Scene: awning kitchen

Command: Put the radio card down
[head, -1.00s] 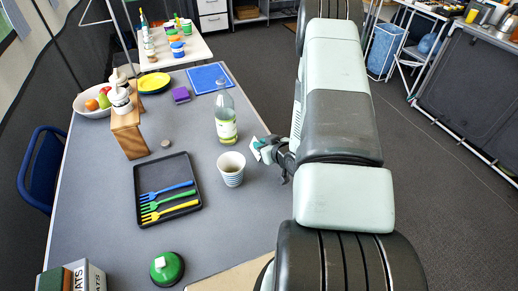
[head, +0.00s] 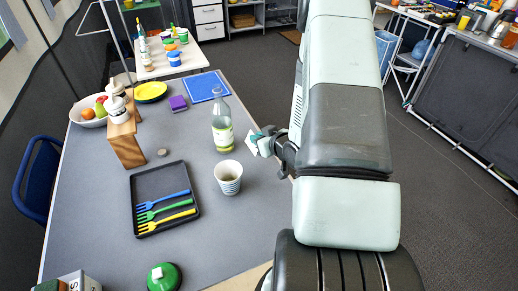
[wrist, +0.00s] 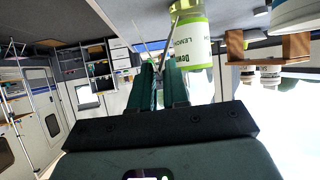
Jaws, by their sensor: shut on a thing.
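The radio card, a small pale flat piece (head: 251,143), shows at the fingertips of my gripper (head: 260,143) in the head view. My gripper is shut on it near the right edge of the grey table (head: 85,190), right of the clear bottle (head: 222,128). The card looks tilted, and its height over the table is hard to judge. In the wrist view my teal fingers (wrist: 159,86) are close together, with a thin edge-on strip (wrist: 168,40) between them. The bottle's label (wrist: 194,50) shows just beyond the fingers there.
A blue board (head: 206,86) and purple block (head: 178,103) lie farther back. Bare table shows between the tray and the bottle.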

